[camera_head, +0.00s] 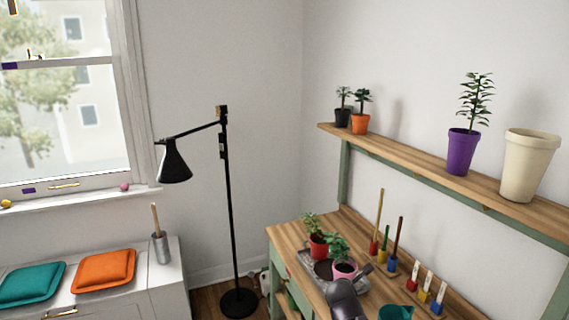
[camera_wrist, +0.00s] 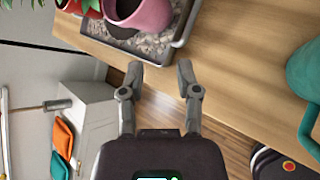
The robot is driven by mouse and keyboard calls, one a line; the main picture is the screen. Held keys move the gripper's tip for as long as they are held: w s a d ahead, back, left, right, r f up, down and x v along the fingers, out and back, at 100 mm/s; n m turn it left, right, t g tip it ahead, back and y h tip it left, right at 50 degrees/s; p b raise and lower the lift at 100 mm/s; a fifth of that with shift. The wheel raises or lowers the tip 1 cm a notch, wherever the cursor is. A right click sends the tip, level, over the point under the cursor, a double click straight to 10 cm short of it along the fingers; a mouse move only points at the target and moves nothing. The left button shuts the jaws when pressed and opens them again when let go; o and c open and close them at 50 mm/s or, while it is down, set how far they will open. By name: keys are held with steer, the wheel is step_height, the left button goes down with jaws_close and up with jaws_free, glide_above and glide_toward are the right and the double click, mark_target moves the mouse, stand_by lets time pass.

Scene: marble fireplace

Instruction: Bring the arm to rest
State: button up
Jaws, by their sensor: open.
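My gripper (camera_wrist: 159,78) is open and empty in the wrist view, its two grey fingers apart with bench edge and floor behind them. In the head view my gripper (camera_head: 362,278) shows partly at the bottom, over the wooden workbench (camera_head: 290,236), in front of the tray. I cannot tell whether the gripper touches the tray.
A red pot (camera_head: 318,247) stands on the tray too. A teal can (camera_head: 396,312) is right of my gripper. Small brushes (camera_head: 391,263) and coloured blocks stand at the bench's back. A shelf (camera_head: 410,160) with several pots runs above. A black lamp (camera_head: 231,200) stands left.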

steer(key=s+r+m+g+y+p, duration=0.1)
steer(key=s+m+g+y+p, duration=0.2)
steer(key=m, duration=2.2)
steer(key=shift+s+a+r+g+p, duration=0.4)
steer(key=shift+s+g+p, duration=2.65)
steer(key=shift+s, duration=2.55)
steer(key=shift+g+b, duration=0.35)
steer(key=shift+b, duration=0.05)
